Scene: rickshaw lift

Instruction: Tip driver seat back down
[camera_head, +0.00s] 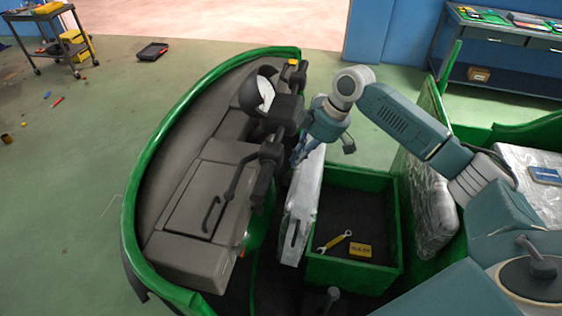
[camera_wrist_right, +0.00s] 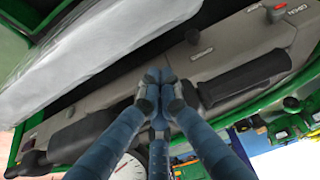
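The driver seat (camera_head: 303,205), wrapped in clear plastic, stands tipped up on edge beside the open green seat box (camera_head: 398,235). In the right wrist view, the pale plastic-covered seat (camera_wrist_right: 90,60) fills the upper left. My right gripper (camera_head: 297,158) is near the seat's far end, on the side toward the handlebar. In the right wrist view, the fingertips of my right gripper (camera_wrist_right: 160,76) are together with nothing visible between them, over the grey dashboard. Contact with the seat cannot be told. My left gripper is not in view.
The handlebar (camera_head: 268,150) and grey dashboard (camera_head: 205,190) lie close left of the seat. A plastic-wrapped passenger seat (camera_head: 430,215) is to the right. A workbench (camera_head: 500,65) stands at the back.

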